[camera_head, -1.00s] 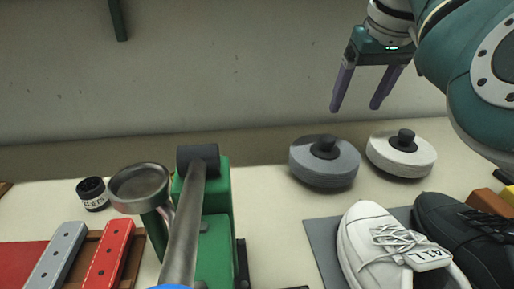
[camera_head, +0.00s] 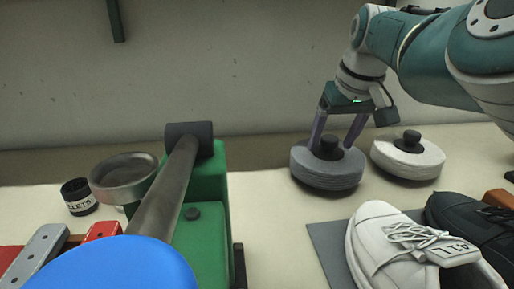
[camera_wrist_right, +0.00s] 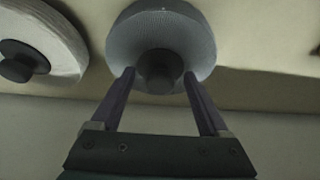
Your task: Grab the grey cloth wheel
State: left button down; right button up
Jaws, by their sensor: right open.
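The grey cloth wheel (camera_head: 326,173) lies flat on the bench, with a dark knob (camera_head: 328,147) standing up at its centre. My right gripper (camera_head: 333,150) is open, pointing down, with one finger on each side of the knob. In the right wrist view the grey wheel (camera_wrist_right: 160,20) lies ahead of the open fingers, and the knob (camera_wrist_right: 160,70) is between their tips. I cannot tell whether the fingers touch the wheel. My left gripper is not in view.
A white wheel (camera_head: 407,160) with a dark knob lies just right of the grey one. A white shoe (camera_head: 385,240) and a black shoe (camera_head: 470,235) stand in front. A green machine (camera_head: 210,240) with a metal arm stands left. Bare bench lies between machine and wheel.

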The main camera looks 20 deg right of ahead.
jog(key=shift+w+f, duration=0.1)
jog(key=shift+f, duration=0.15)
jog(key=shift+c, duration=0.2)
jog(key=c, duration=0.9)
grip_shut()
jog(key=shift+r, duration=0.1)
